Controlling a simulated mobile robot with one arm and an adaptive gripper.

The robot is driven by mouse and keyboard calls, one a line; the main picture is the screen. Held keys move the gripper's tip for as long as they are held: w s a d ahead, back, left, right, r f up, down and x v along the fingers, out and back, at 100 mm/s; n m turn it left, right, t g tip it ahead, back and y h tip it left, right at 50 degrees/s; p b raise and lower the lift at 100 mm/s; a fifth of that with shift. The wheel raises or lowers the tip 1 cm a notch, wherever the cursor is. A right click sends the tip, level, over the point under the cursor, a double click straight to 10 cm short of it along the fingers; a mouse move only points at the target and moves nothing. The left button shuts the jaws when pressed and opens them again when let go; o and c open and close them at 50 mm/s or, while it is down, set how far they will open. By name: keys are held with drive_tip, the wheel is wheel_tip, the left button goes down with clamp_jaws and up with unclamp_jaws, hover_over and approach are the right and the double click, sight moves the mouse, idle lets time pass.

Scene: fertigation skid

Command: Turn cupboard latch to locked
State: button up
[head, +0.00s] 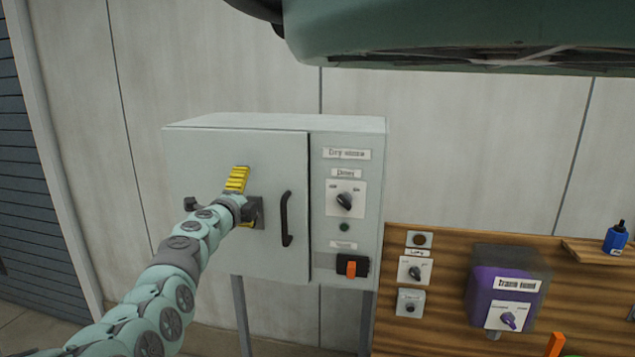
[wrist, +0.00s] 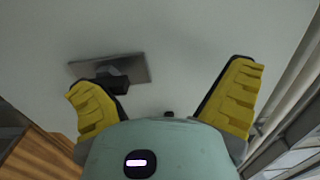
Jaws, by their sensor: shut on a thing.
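The grey cupboard (head: 270,262) stands against the wall, its door closed. The cupboard latch has a dark square plate (head: 258,213) on the door, left of the black door handle (head: 286,218). In the wrist view the latch's black handle (wrist: 108,86) stands out from its plate and meets the left finger. My gripper (head: 241,201) is at the latch, one yellow finger above and one below in the head view.
Right of the door, the cupboard's panel has a black knob (head: 344,201) and an orange switch (head: 351,269). A wooden board (head: 455,300) with more knobs and a purple box (head: 497,285) is at the right. A blue bottle (head: 615,238) stands on a small shelf.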

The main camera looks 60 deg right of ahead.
sight(252, 172)
drive_tip(key=shift+t, duration=0.3)
drive_tip(key=r, duration=0.4)
drive_tip(key=shift+d+r, duration=0.2)
drive_tip(key=shift+r, duration=0.15)
drive_tip(key=w+p+v, duration=0.1)
drive_tip(key=p+v, duration=1.6)
drive_tip(key=v, duration=0.1)
drive_tip(key=shift+a+f, duration=0.2)
drive_tip(key=shift+f, duration=0.2)
idle(1.0)
drive_tip(key=shift+p, duration=0.4)
idle(0.3)
